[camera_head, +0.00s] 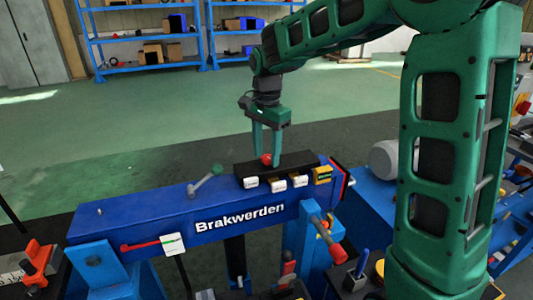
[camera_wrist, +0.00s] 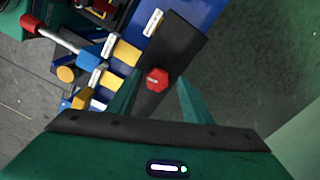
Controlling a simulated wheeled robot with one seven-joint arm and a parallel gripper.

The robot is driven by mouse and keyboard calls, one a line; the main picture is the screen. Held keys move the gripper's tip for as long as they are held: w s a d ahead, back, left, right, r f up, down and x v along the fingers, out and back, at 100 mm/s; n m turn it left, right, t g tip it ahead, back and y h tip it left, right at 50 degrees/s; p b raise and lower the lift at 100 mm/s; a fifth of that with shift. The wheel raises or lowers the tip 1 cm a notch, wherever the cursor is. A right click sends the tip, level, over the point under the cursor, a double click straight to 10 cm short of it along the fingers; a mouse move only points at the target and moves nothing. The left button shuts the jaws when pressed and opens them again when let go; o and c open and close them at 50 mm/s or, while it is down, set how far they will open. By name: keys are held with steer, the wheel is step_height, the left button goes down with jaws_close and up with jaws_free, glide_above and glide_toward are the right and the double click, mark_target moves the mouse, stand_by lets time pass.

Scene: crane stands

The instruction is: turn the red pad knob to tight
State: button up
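The red pad knob (camera_head: 266,159) sits on top of a black block (camera_head: 247,170) at the right part of the blue beam marked "Brakwerden" (camera_head: 170,207). In the wrist view the knob (camera_wrist: 157,79) looks faceted and lies near the far ends of the fingers. My gripper (camera_head: 267,160) points down over the black block, with its fingers apart on either side of the knob. In the wrist view my gripper (camera_wrist: 157,88) shows a gap between its fingers and the knob. Whether the fingertips touch the knob cannot be told.
White and yellow tags (camera_head: 299,181) hang along the block's front edge. A grey lever (camera_head: 206,181) stands on the beam to the left. A red-ended handle (camera_head: 334,246) sticks out below right. Blue shelves (camera_head: 145,40) stand far behind, across open green floor.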

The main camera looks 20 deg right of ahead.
mark_target(267, 156)
steer(key=shift+s+r, duration=0.1)
step_height(267, 156, up, 10)
steer(key=shift+r, duration=0.25)
stand_by(0.4)
